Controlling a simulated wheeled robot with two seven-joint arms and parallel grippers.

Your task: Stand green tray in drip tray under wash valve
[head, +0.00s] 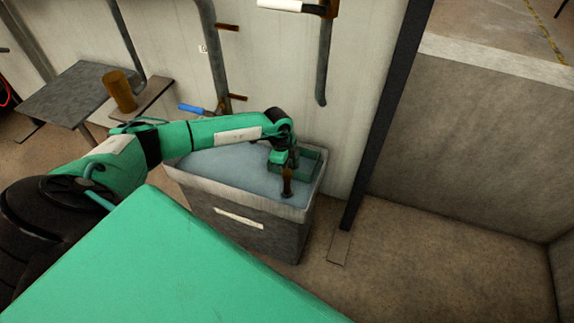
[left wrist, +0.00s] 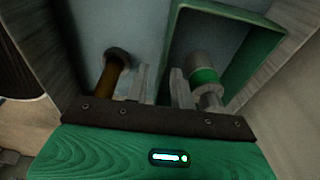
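The green tray (head: 312,163) is an open rectangular box at the right end of a grey tub (head: 232,194) with a pale blue inside. The tub looks like the drip tray. A blue-handled valve (head: 193,108) on a wall pipe is behind it. My left gripper (head: 285,163) is down at the tray's left side. In the left wrist view its fingers (left wrist: 159,88) are apart, one on each side of the left wall of the green tray (left wrist: 238,30). I see no clear contact. My right gripper is not in view.
A brown cylinder with a dark collar (left wrist: 112,72) stands left of the tray in the tub. A grey cylinder with a green band (left wrist: 202,72) is inside the tray. A dark post (head: 385,115) stands right of the tub. An amber cylinder (head: 120,91) is at the left.

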